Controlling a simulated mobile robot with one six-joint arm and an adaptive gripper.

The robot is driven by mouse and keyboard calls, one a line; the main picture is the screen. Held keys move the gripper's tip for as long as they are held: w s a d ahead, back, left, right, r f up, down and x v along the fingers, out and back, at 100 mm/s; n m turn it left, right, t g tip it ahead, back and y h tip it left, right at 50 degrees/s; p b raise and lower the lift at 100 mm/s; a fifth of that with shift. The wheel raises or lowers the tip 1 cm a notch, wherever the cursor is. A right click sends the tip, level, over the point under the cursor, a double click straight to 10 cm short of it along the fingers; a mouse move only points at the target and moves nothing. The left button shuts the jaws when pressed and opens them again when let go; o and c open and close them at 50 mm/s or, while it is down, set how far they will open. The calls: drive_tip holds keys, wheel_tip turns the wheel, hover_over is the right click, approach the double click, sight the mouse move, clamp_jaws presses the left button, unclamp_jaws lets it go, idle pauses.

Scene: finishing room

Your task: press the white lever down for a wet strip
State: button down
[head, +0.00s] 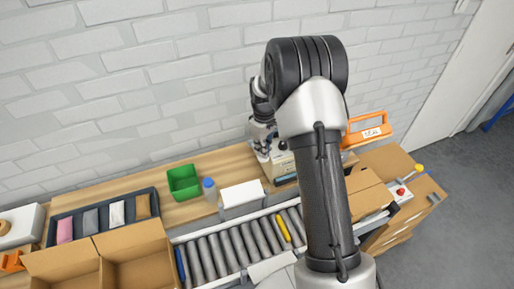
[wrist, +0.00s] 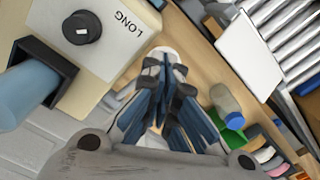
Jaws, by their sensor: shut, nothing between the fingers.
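A beige dispenser (head: 283,164) stands on the wooden bench, partly hidden behind my arm. In the wrist view its beige body (wrist: 100,35) carries a black knob and the word LONG, with a blue-grey cylinder (wrist: 28,92) in a dark holder. A rounded white piece (wrist: 166,51) shows just behind my fingertips, beside the dispenser. It looks like the white lever's end; the rest is hidden. My gripper (wrist: 170,66) is shut and empty, its fingertips over this white piece. Whether they touch cannot be told. In the head view my gripper (head: 263,152) is at the dispenser's left side.
A roller conveyor (head: 222,250) runs along the front. A white box (head: 241,198), a blue-capped bottle (head: 210,191) and a green bin (head: 184,182) stand left of the dispenser. An orange-handled tool (head: 366,132) is to the right. An open carton (head: 135,240) is at left.

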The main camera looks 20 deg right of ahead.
sight(265, 161)
drive_tip(key=shift+f, duration=0.15)
drive_tip(key=shift+s+f+b, duration=0.25)
drive_tip(key=shift+f+b, duration=0.1)
drive_tip(key=shift+f, duration=0.15)
idle(0.4)
drive_tip(key=shift+s+f+b, duration=0.2)
drive_tip(key=shift+f+b, duration=0.15)
drive_tip(key=shift+f, duration=0.15)
drive_tip(key=shift+s+f+b, duration=0.2)
drive_tip(key=shift+f+b, duration=0.1)
drive_tip(key=shift+f, duration=0.2)
idle(0.5)
drive_tip(key=shift+s+f+b, duration=0.2)
drive_tip(key=shift+f+b, duration=0.15)
drive_tip(key=shift+f, duration=0.05)
